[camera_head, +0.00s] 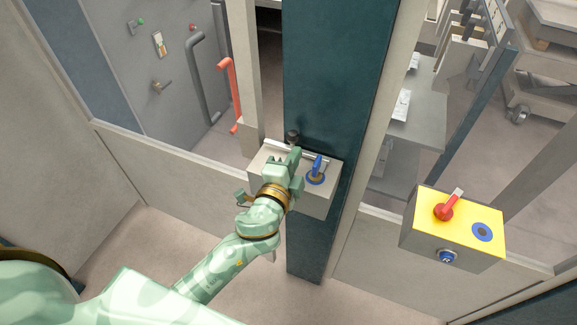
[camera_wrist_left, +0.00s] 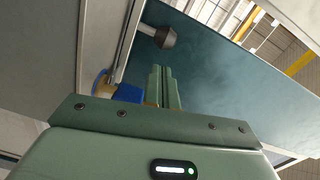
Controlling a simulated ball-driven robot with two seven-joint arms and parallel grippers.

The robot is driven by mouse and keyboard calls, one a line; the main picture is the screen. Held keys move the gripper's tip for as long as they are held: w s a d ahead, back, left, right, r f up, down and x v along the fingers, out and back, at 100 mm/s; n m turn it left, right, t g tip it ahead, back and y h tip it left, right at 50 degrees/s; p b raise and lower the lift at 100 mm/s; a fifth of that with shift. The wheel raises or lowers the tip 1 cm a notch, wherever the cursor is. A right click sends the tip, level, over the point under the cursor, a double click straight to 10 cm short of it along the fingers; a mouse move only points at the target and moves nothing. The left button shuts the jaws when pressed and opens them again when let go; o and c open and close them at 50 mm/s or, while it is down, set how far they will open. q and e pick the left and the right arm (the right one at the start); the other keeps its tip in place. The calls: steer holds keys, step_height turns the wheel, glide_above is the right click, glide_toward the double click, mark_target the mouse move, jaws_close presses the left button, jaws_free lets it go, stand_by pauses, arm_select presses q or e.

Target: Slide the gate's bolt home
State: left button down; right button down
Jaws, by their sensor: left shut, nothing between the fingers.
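The bolt shows as a pale metal bar (camera_head: 312,153) with a dark knob (camera_head: 293,136), on a grey lock box (camera_head: 318,198) against the dark teal post. My left gripper (camera_head: 291,154) is shut and empty over the box, its fingertips just short of the knob. In the left wrist view the shut fingers (camera_wrist_left: 163,70) point toward the dark knob (camera_wrist_left: 165,38), with a small gap visible. The bar (camera_wrist_left: 129,45) runs beside them. A blue key-like handle (camera_head: 317,168) stands on the box right of the gripper. The gripper hides part of the box and bar. My right gripper is not in view.
The teal post (camera_head: 330,70) rises right behind the box. A red handle (camera_head: 231,92) stands on the left. A yellow-topped switch box (camera_head: 455,222) with a red rotary switch (camera_head: 447,207) is at right. The floor in front is open.

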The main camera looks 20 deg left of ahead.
arm_select(q)
steer(key=shift+w+f, duration=0.1)
steer(key=shift+w, duration=1.8)
steer(key=a+p, duration=0.1)
steer(key=a, duration=0.6)
steer(key=shift+w+a, duration=0.1)
steer(key=shift+a, duration=0.25)
steer(key=shift+d, duration=0.1)
